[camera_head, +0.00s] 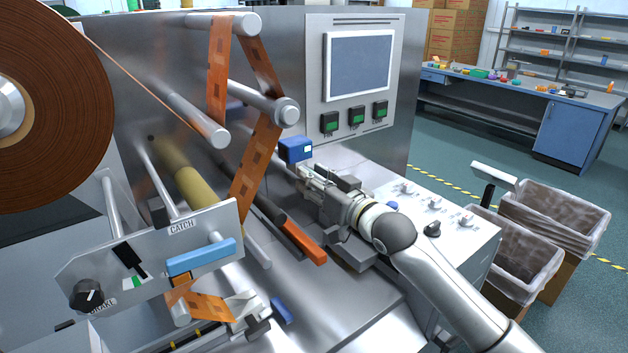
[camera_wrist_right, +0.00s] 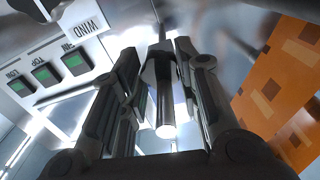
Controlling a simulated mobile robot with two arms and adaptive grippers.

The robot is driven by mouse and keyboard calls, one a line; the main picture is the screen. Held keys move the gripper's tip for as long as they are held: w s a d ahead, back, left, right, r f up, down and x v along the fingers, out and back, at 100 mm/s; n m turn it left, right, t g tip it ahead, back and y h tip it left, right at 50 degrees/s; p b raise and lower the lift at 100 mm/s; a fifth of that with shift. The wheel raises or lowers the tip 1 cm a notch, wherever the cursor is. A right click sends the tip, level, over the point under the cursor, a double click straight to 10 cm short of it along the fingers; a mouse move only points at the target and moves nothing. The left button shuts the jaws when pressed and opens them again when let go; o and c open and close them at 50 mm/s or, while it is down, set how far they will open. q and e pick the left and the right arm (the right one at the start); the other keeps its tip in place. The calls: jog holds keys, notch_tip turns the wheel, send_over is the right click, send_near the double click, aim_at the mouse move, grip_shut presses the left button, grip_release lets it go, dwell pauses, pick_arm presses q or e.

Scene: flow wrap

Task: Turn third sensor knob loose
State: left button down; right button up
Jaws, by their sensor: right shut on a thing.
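My right gripper (camera_head: 318,180) reaches in from the lower right, just below a blue sensor box (camera_head: 296,150) beside the orange film. In the right wrist view my right gripper (camera_wrist_right: 163,85) has its fingers closed on both sides of a dark cylindrical part with a bright end, which looks like the sensor knob (camera_wrist_right: 164,105). In the head view my fingers hide this knob. I cannot tell how far it is turned. My left gripper is not seen.
Orange film (camera_head: 261,140) runs over steel rollers close to the left of my right gripper. A screen (camera_head: 360,65) and green buttons (camera_head: 357,117) are behind it. A panel with small knobs (camera_head: 432,229) lies to the right. Lined bins (camera_head: 520,258) stand beyond.

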jog(key=o, duration=1)
jog(key=shift+o, duration=0.2)
jog(key=v, duration=1.2)
